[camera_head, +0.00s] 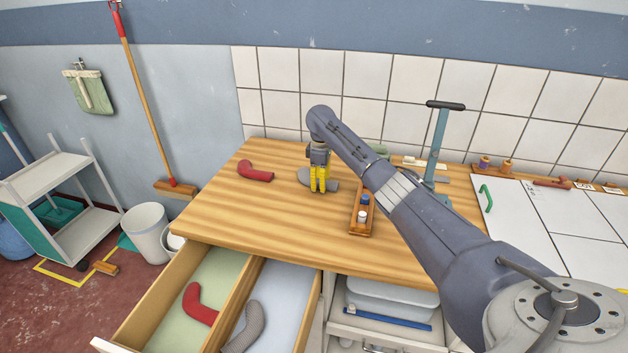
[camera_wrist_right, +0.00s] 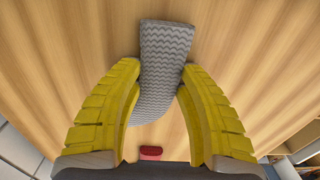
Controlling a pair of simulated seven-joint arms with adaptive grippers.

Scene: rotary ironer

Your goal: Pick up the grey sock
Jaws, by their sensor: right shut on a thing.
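A grey sock (camera_head: 331,185) lies on the wooden table top; in the right wrist view the sock (camera_wrist_right: 165,55) shows a zigzag pattern. My right gripper (camera_head: 319,188) is down at the table with its yellow fingers on either side of the sock. In the right wrist view, the right gripper (camera_wrist_right: 160,88) is shut on the sock, which passes between the fingertips. I cannot tell whether the sock is clear of the wood. My left gripper is not in view.
A red sock (camera_head: 255,172) lies on the table to the left. An open drawer holds another red sock (camera_head: 199,304) and a grey ribbed sock (camera_head: 246,328) in separate compartments. A small wooden tray with bottles (camera_head: 361,227) stands right of my gripper.

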